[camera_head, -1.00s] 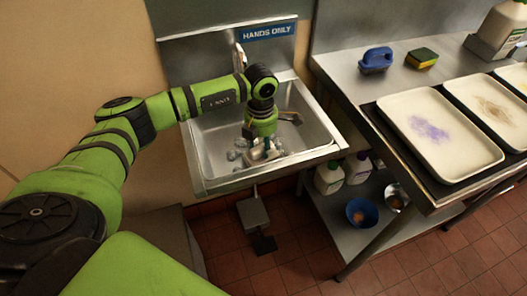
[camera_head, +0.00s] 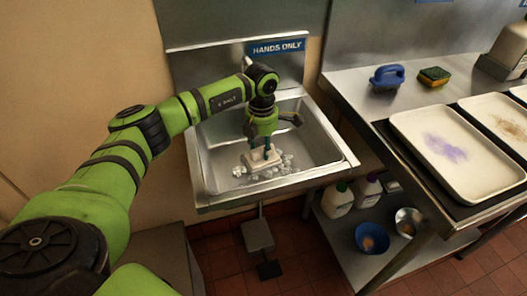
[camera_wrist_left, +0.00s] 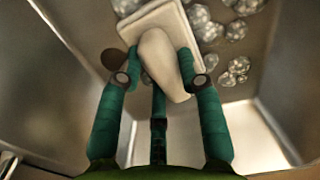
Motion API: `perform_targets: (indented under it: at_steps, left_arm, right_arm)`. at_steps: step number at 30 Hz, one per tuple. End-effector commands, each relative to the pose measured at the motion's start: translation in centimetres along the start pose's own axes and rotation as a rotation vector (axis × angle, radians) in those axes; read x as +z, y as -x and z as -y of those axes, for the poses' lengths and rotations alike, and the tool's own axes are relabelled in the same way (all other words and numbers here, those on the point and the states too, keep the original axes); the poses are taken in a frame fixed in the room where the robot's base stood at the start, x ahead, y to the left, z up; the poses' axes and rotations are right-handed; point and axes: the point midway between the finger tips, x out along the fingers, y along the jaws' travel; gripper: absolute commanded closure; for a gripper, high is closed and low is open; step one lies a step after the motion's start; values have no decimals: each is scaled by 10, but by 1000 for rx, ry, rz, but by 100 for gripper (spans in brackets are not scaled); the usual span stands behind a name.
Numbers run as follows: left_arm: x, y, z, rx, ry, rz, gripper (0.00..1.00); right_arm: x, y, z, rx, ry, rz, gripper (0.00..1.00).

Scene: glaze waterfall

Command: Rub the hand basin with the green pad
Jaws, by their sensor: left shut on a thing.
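The hand basin (camera_head: 212,165) is a steel sink below a blue "HANDS ONLY" sign. My left gripper (camera_head: 262,150) points down inside it. Its dark green fingers, also in the left wrist view (camera_wrist_left: 160,82), are shut on the rounded handle of a pale rectangular pad (camera_head: 254,165). In the left wrist view the pad (camera_wrist_left: 146,25) lies flat, low in the basin. No green shows on it; its underside is hidden, and whether it touches the floor cannot be told. White foam clumps (camera_head: 285,163) lie around it. My right gripper is not in view.
A steel counter at right holds a blue-handled brush (camera_head: 387,77), a yellow and green sponge (camera_head: 434,76) and stained pale trays (camera_head: 452,160). Basin walls enclose the gripper. A dark drain hole (camera_wrist_left: 113,59) lies beside the pad. Bottles (camera_head: 338,200) and bowls stand on the lower shelf.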

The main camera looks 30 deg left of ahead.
Motion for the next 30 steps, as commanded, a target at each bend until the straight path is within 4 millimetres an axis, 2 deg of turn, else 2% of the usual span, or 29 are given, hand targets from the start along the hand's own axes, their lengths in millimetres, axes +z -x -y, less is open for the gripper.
perform_targets:
  at_steps: [9,16,23,30]
  left_arm:
    - [4,-3,-28,3,5,0,89]
    - [5,4,-43,6,12,5,89]
    - [4,10,-41,9,12,6,89]
    - [1,13,-20,10,12,7,89]
  right_arm:
    - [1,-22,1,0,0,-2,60]
    - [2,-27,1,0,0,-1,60]
    - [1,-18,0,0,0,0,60]
    - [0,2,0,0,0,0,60]
